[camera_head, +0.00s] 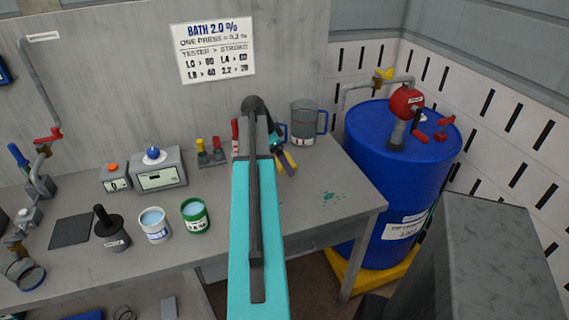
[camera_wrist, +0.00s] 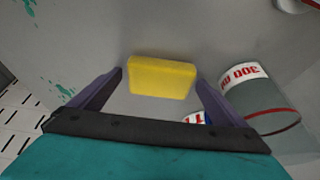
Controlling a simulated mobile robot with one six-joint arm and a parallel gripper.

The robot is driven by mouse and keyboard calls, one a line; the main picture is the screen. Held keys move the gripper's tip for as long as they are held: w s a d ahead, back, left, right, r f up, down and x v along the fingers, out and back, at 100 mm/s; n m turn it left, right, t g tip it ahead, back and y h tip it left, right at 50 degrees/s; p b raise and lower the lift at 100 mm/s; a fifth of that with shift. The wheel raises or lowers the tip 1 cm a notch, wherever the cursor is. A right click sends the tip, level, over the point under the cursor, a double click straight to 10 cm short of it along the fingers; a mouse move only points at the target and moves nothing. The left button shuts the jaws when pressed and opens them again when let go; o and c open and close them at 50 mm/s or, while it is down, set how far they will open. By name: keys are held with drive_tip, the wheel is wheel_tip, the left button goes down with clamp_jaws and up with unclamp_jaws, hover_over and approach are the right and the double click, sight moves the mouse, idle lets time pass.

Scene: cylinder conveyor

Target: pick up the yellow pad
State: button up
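The yellow pad (camera_wrist: 162,76) is a small rounded block on the grey bench top. In the wrist view it lies just ahead of my gripper (camera_wrist: 160,84), lined up between the two dark fingertips. My gripper is open, with one finger on each side and nothing held. Whether the fingertips reach past the pad's near edge I cannot tell. In the head view my turquoise arm reaches over the bench. My gripper (camera_head: 285,163) is low near the bench there, with a sliver of yellow between the fingers; most of the pad is hidden.
A clear jug (camera_head: 304,124) with a blue handle stands close behind my gripper; it is at the right in the wrist view (camera_wrist: 265,112). A blue drum (camera_head: 390,200) stands right of the bench. Green spots (camera_head: 333,196) mark the bench. Cans (camera_head: 195,217) stand left.

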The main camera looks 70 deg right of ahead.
drive_tip(key=c, duration=0.9)
drive_tip(key=shift+r, duration=0.15)
drive_tip(key=shift+r+b, duration=0.55)
drive_tip(key=shift+r, duration=0.85)
drive_tip(key=shift+w+a+r, duration=0.1)
drive_tip(key=shift+a+r, duration=0.05)
drive_tip(key=shift+a, duration=0.1)
drive_tip(key=w+a+b, duration=0.1)
drive_tip(key=a, duration=0.4)
drive_tip(key=w+a+r+b, duration=0.1)
drive_tip(key=w+a, duration=0.1)
drive_tip(key=a, duration=0.2)
drive_tip(key=w+a+b, duration=0.1)
drive_tip(key=w+a, duration=0.1)
drive_tip(key=a, duration=0.3)
drive_tip(key=shift+w+a+r, duration=0.25)
drive_tip(key=shift+a+r, duration=0.05)
